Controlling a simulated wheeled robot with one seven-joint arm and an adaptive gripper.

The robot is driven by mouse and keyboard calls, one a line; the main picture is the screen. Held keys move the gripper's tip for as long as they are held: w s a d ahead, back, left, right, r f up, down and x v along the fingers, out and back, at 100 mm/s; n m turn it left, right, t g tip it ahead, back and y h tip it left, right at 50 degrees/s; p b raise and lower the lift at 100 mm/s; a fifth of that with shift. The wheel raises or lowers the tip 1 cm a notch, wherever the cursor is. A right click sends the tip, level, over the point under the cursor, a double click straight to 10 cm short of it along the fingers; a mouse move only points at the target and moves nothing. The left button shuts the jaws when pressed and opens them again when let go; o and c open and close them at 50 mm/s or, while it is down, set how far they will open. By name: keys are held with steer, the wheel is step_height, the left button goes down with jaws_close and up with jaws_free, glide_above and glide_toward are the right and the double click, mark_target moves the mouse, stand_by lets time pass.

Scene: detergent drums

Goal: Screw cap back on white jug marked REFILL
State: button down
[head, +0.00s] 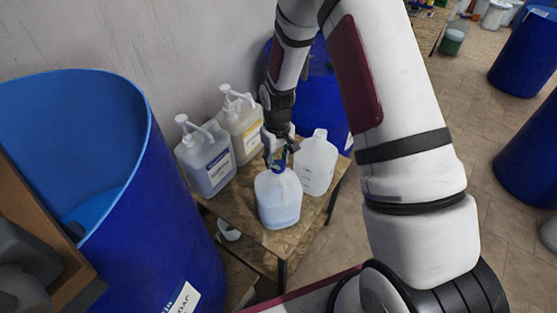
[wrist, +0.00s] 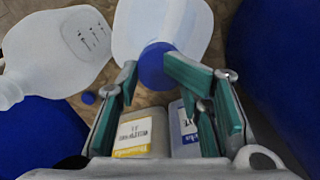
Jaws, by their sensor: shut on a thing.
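A blue cap (wrist: 155,65) is held between the fingertips of my gripper (wrist: 154,72). The cap lies over the neck end of a translucent white jug (wrist: 198,28); I cannot tell whether it is seated on the threads. In the head view this jug (head: 279,203) stands upright at the front of a small wooden table, with my gripper (head: 275,160) right above its neck. A second white jug (head: 318,168) stands beside it to the right; the wrist view shows dark markings on it (wrist: 88,38), too small to read, and no cap on its neck.
Two pump bottles, one blue-labelled (head: 207,165) and one yellow-labelled (head: 240,125), stand behind left. A large open blue drum (head: 150,215) is close on the left. Another blue drum (head: 325,90) stands behind.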

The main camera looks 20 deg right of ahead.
steer(key=m, duration=0.4)
steer(key=shift+s+d+f, duration=0.1)
steer(key=shift+d+f, duration=0.05)
steer(key=shift+m, duration=0.7)
steer(key=m, duration=0.3)
steer(key=shift+s, duration=0.1)
steer(key=c, duration=0.9)
jaws_free()
steer(key=shift+o, duration=0.2)
steer(key=o, duration=0.5)
